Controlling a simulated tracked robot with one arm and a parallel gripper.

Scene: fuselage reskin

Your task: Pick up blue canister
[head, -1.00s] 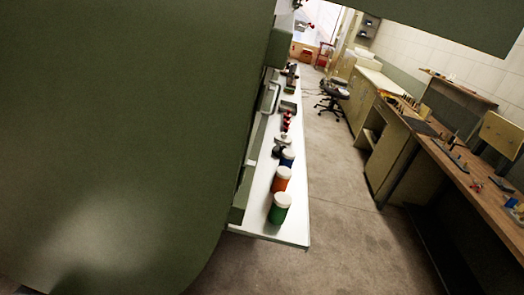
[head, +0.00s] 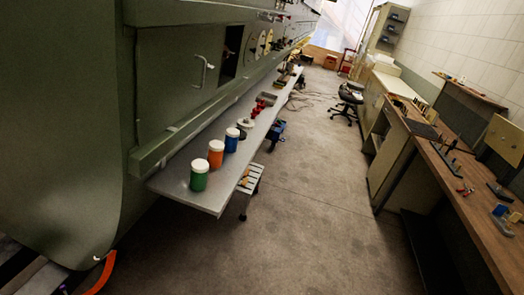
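The blue canister (head: 231,140) has a white lid and stands upright on a narrow grey shelf (head: 208,198) along the green fuselage. An orange canister (head: 216,154) and a green canister (head: 199,176), both with white lids, stand in front of it on the same shelf, nearer to me. The blue one is the farthest of the three and the row runs away from me. My gripper does not show in this view.
The green fuselage wall (head: 70,120) fills the left side. Red parts (head: 258,107) lie farther along the shelf. A small step stool (head: 248,182) stands below the shelf. A wooden workbench (head: 450,170) lines the right. A black chair (head: 348,98) stands far back.

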